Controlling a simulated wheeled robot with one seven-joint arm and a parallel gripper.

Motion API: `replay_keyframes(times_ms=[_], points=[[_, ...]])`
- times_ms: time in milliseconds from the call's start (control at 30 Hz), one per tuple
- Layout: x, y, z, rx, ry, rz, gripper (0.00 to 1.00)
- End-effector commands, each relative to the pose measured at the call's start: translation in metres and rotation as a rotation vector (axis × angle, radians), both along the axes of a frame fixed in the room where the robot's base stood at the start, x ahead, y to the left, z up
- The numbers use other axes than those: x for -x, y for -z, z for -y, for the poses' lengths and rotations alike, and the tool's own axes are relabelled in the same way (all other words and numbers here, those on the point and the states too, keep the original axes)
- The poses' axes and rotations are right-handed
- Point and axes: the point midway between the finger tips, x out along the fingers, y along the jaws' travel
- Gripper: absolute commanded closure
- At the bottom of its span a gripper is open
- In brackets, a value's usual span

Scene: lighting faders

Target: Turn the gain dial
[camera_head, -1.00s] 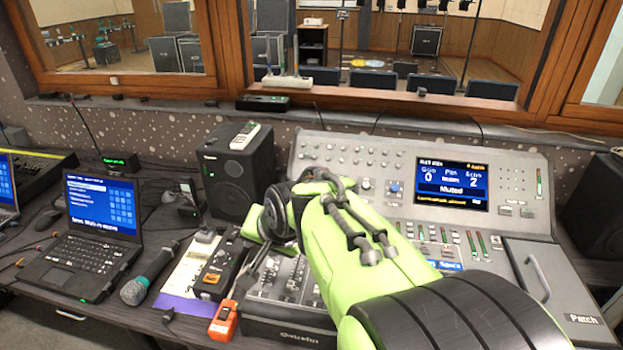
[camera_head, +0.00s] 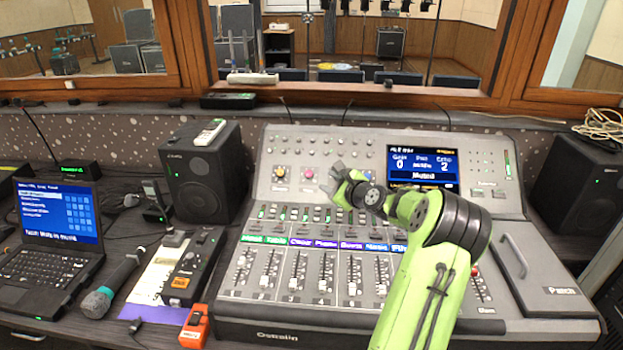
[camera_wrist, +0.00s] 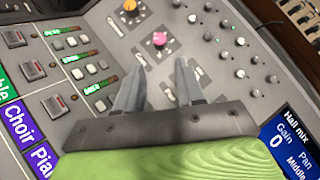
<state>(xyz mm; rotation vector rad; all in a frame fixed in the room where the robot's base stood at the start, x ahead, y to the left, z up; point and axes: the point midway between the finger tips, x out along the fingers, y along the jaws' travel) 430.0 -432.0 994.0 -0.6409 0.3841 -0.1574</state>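The mixing console (camera_head: 222,318) has large dials on its upper panel. A yellow-orange dial (camera_head: 279,172) and a pink dial (camera_head: 307,174) show left of my gripper (camera_head: 337,184). They also show in the wrist view as an orange dial (camera_wrist: 129,6) and a pink dial (camera_wrist: 159,39). I cannot read their labels, so I cannot tell which is gain. The display (camera_head: 423,167) reads Gain 0, with a line reading Muted. My gripper also shows in the wrist view (camera_wrist: 160,66), open and empty. The pink dial lies beyond the gap between its fingertips.
Rows of small knobs (camera_wrist: 240,42) lie right of the fingers. Labelled channel strips and faders (camera_head: 324,284) lie below the dials. A black speaker (camera_head: 203,178) stands left of the console. An orange device (camera_head: 194,327) and a microphone (camera_head: 98,301) lie at the front left.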

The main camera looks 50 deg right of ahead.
Motion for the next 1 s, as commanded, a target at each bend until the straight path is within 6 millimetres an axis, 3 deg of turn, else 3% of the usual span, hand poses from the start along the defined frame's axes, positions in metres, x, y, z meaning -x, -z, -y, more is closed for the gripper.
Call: replay_keyframes(times_ms=[200, 400, 567, 833, 1000], points=[[-0.053, 0.020, 0.013, 0.000, -0.004, 0.000, 0.62], [-0.090, 0.031, 0.024, 0.001, -0.003, -0.002, 0.62], [-0.102, 0.035, 0.028, 0.000, -0.002, -0.003, 0.62], [-0.104, 0.035, 0.029, 0.001, -0.001, -0.005, 0.62], [-0.104, 0.035, 0.028, 0.001, -0.002, -0.004, 0.87]])
